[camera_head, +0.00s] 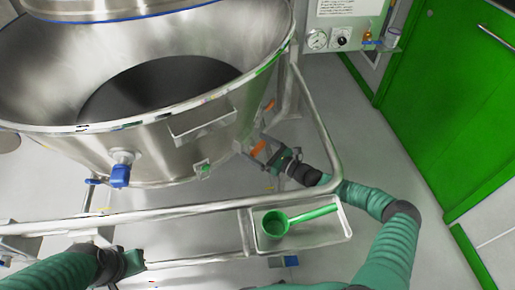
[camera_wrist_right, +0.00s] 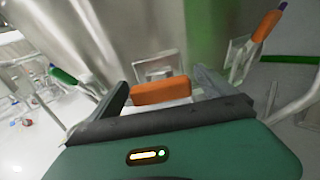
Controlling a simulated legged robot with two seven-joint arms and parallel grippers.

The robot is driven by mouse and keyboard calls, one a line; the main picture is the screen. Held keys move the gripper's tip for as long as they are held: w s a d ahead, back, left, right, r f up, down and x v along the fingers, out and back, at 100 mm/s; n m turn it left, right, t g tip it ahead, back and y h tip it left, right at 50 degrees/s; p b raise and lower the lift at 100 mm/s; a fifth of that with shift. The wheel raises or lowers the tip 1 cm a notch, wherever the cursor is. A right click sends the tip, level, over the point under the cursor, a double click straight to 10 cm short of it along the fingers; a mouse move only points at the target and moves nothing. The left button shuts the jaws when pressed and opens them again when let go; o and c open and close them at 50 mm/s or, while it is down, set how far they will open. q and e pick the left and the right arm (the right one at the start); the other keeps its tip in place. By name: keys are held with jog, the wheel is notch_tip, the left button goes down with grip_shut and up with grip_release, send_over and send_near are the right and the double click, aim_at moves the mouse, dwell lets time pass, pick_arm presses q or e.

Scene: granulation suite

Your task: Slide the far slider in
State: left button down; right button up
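One orange slider handle (camera_head: 258,148) sits low on the right side of the steel bowl, and a second orange handle (camera_head: 269,105) is farther back along the wall. My right gripper (camera_head: 267,153) is at the nearer handle. In the right wrist view, an orange block (camera_wrist_right: 161,91) lies between the two spread fingers of this gripper (camera_wrist_right: 163,85), and contact is not clear. The other orange handle (camera_wrist_right: 267,25), with a blue tip, stands on a bracket at upper right. My left gripper (camera_head: 82,240) is by the rail at lower left, its fingers partly hidden.
The large steel bowl (camera_head: 160,150) has a blue-knobbed valve (camera_head: 121,172) in front. A tubular rail (camera_head: 190,208) runs around it. A tray (camera_head: 338,231) holds a green scoop (camera_head: 276,223). A green cabinet (camera_head: 445,100) and a gauge panel (camera_head: 345,18) stand at right and back.

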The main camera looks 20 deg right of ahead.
jog(key=shift+s, duration=0.1)
jog(key=p+v, duration=0.4)
jog(key=v, duration=1.2)
jog(key=shift+s+d+f, duration=0.2)
jog(key=shift+s+d, duration=0.1)
